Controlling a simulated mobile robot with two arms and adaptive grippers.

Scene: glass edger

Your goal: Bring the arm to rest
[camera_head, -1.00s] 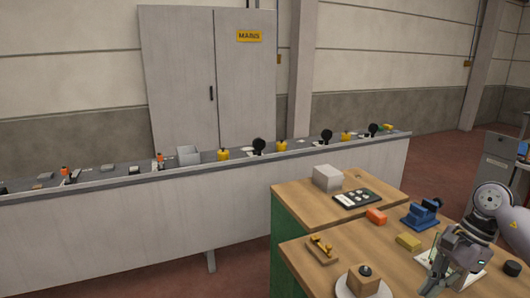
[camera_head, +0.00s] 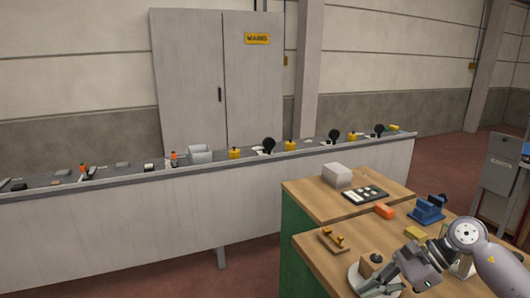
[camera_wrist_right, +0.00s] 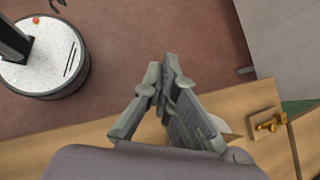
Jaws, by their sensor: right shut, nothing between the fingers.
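My right arm comes in from the right in the head view. Its gripper (camera_head: 392,283) hangs over the front of the wooden bench (camera_head: 345,260), close to the wooden block with a dark knob (camera_head: 371,264) and partly in front of it. In the right wrist view the gripper's fingers (camera_wrist_right: 168,62) meet at the tips, with nothing between them. They point out past the bench edge, over the reddish floor. I do not make out my left gripper in either view.
Behind runs a long grey machine (camera_head: 240,190); the floor between shows clear.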

